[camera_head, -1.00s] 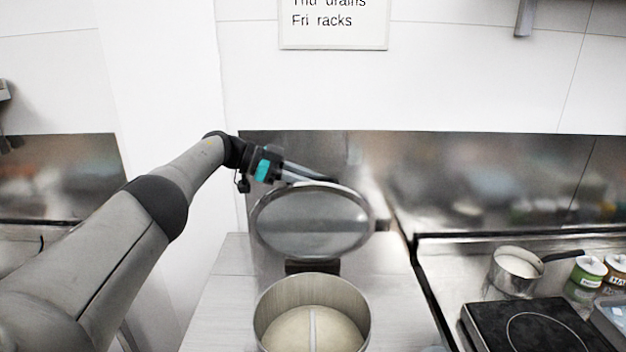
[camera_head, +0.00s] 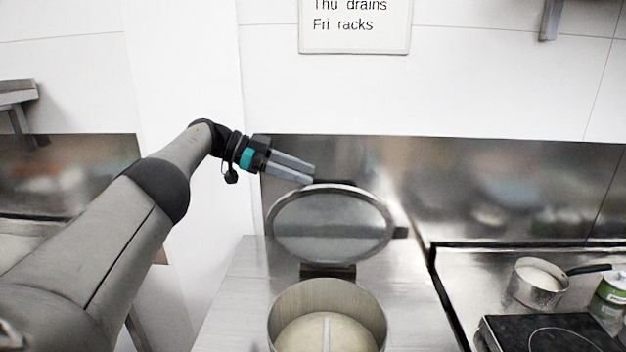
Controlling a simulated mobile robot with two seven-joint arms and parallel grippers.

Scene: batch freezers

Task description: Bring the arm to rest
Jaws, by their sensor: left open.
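My left gripper (camera_head: 312,174) is open and empty, with its fingers pointing right. It is just above and left of the raised round lid (camera_head: 332,228); whether a fingertip touches the rim I cannot tell. My left arm (camera_head: 110,235) reaches in from the lower left. The lid stands tilted up behind the round metal drum (camera_head: 279,318) of the batch freezer. The drum is open and holds a pale mix with an upright bar across it. My right gripper is not in view.
A saucepan (camera_head: 527,290) of white liquid stands at the right near a black hob (camera_head: 500,335). A green and white can (camera_head: 607,296) is at the right edge. The steel counter (camera_head: 235,300) left of the drum is clear. A sign (camera_head: 355,28) hangs on the wall.

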